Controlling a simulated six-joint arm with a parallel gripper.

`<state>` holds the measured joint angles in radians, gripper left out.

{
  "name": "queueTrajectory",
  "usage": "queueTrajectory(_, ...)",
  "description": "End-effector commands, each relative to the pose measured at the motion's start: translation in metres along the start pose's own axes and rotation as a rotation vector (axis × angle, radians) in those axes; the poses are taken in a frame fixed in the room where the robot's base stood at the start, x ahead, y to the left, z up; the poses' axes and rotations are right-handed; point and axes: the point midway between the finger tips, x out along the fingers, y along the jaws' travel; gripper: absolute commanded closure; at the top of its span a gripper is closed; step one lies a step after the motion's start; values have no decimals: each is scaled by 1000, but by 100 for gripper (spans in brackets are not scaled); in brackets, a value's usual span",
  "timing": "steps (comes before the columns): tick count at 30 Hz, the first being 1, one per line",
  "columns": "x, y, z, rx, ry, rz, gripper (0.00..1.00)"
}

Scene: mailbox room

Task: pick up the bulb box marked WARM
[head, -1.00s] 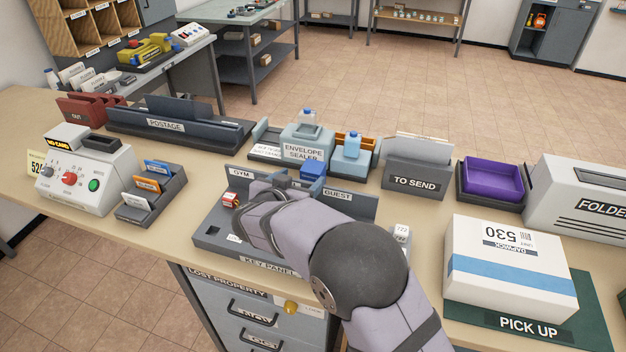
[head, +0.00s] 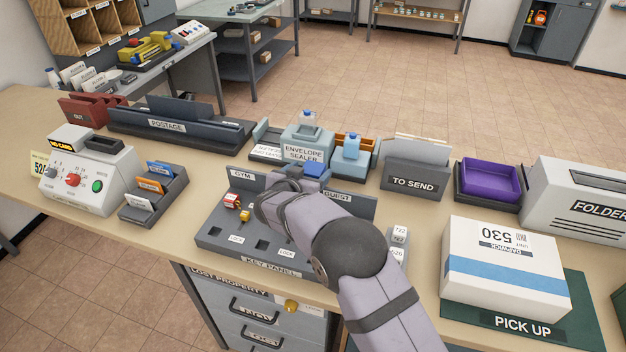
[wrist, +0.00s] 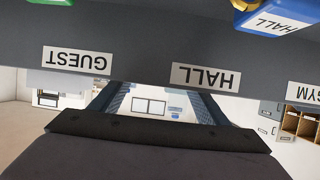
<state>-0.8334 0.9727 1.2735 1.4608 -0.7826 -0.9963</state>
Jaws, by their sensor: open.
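I cannot make out a bulb box marked WARM in either view. My gripper (head: 288,186) is over the back part of the key panel (head: 215,238) in the head view, mostly hidden by my own wrist. In the wrist view its two fingers stand apart with nothing between them, so my gripper (wrist: 160,106) is open and empty. A blue block marked HALL (wrist: 278,22) shows at the top of the wrist view, apart from the fingers. The panel's back board (wrist: 140,52) carries upside-down GUEST and HALL labels.
Red key tags (head: 233,202) sit on the panel's left. The envelope sealer (head: 304,150), TO SEND holder (head: 415,178) and purple tray (head: 490,181) stand behind. A white parcel (head: 505,270) lies at right, a switch box (head: 88,180) at left. Bare counter (head: 200,190) shows left of the panel.

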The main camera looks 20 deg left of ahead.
Motion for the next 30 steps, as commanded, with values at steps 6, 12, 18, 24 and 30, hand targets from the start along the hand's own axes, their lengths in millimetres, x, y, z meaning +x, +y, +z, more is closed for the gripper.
queueTrajectory(6,6,0,0,-1,0,-1,31)
queueTrajectory(12,6,0,0,-1,0,-1,46)
queueTrajectory(18,6,0,0,0,1,-1,89)
queueTrajectory(24,5,0,-1,0,1,-1,89)
queueTrajectory(30,1,0,-12,1,3,-2,89)
